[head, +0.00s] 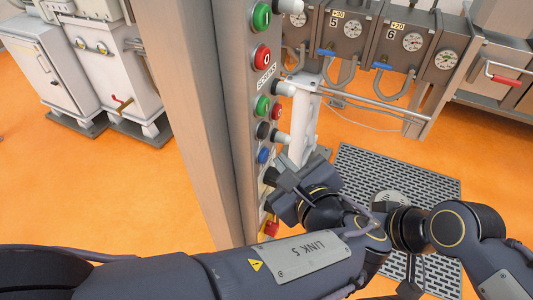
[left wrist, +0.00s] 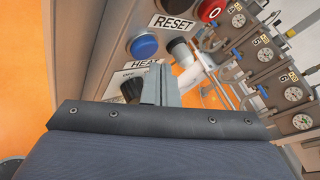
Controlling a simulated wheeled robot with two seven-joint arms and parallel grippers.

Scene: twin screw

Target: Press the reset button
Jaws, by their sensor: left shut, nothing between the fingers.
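The reset button is a blue round button (left wrist: 144,46) on the grey control panel, below the RESET label (left wrist: 173,24) in the left wrist view. It also shows in the head view as a small blue button (head: 263,155) low on the panel column. My left gripper (head: 271,176) is shut and empty, just below the blue button in the head view. In the left wrist view its closed fingertips (left wrist: 161,72) point up the panel, right of and below the button. They look apart from the button; the gap in depth is hard to tell.
A black knob (left wrist: 131,90) under the HEAT label (left wrist: 145,64) sits beside the fingers. Green (head: 262,105) and red buttons (head: 261,56) line the panel. White-capped knobs (head: 283,88) stick out from its side. A grey metal post (head: 185,100) stands left of the panel.

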